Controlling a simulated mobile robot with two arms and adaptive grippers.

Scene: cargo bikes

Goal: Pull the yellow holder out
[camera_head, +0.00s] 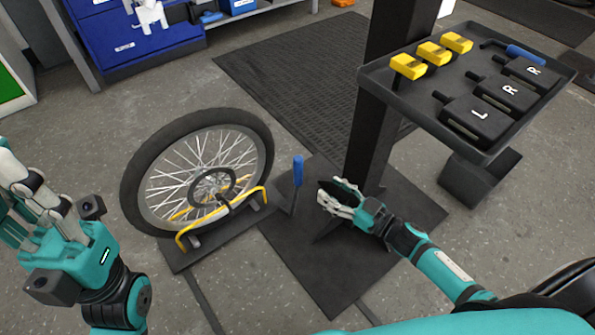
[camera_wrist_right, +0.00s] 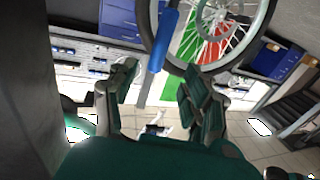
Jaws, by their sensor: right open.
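A yellow tubular holder (camera_head: 222,212) stands on a dark base plate and runs along the lower part of a spoked wheel (camera_head: 197,172). A rod with a blue handle (camera_head: 298,171) stands upright just right of the wheel. My right gripper (camera_head: 338,195) is right of the rod and apart from the holder. In the right wrist view its fingers (camera_wrist_right: 160,88) are spread, with the blue handle (camera_wrist_right: 162,42) showing in the gap between them; contact is not visible. My left gripper (camera_head: 30,205) is at the left edge, left of the wheel; its jaw opening is unclear.
A dark post (camera_head: 378,130) stands behind my right gripper. Its tray (camera_head: 398,92) at upper right holds yellow clips (camera_head: 434,53), black boxes marked L and R (camera_head: 478,120) and a blue-handled tool (camera_head: 524,55). Blue drawers (camera_head: 125,45) stand at the back left.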

